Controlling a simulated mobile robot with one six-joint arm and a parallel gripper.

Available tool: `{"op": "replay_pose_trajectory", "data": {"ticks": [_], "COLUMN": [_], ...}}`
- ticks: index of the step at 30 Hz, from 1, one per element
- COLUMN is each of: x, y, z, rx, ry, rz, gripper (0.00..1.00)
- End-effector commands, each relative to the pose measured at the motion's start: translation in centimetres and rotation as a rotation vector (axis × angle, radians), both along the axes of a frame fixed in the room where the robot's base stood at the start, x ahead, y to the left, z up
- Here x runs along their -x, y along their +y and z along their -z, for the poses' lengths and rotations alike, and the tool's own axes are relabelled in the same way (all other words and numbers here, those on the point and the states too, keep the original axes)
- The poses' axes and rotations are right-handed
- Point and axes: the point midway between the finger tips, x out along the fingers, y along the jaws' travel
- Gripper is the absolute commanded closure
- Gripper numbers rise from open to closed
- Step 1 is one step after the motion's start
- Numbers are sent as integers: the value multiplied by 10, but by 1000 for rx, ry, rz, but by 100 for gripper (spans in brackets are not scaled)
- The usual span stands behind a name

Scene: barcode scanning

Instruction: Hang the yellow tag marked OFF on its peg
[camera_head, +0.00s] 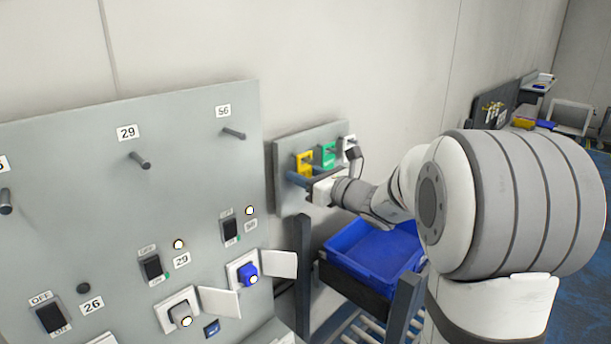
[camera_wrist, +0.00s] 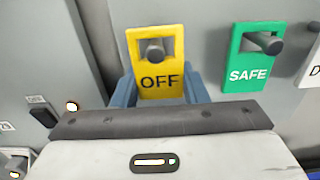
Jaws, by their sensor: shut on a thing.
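The yellow tag marked OFF (camera_wrist: 158,70) hangs on a dark peg (camera_wrist: 154,49) that passes through its hole, in the wrist view. It also shows on the small grey board (camera_head: 283,190) in the head view (camera_head: 304,158). My gripper (camera_wrist: 160,88) is shut on the tag's lower part, one bluish finger at each side edge. In the head view my gripper (camera_head: 312,181) is at the small board, and the tag's lower end is partly hidden by it.
A green SAFE tag (camera_wrist: 248,58) and a white tag (camera_wrist: 312,68) hang to the right. The large grey panel (camera_head: 75,190) has pegs by labels 29 (camera_head: 140,161) and 56 (camera_head: 234,133), plus switches and open flaps. A blue bin (camera_head: 375,250) stands below the small board.

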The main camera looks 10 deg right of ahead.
Motion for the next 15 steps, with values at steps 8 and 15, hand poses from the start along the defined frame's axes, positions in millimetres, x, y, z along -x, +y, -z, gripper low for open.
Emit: {"op": "replay_pose_trajectory", "data": {"ticks": [8,15], "x": [0,0], "y": [0,0], "z": [0,0], "rx": [0,0], "ry": [0,0], "rz": [0,0], "gripper": [84,50]}}
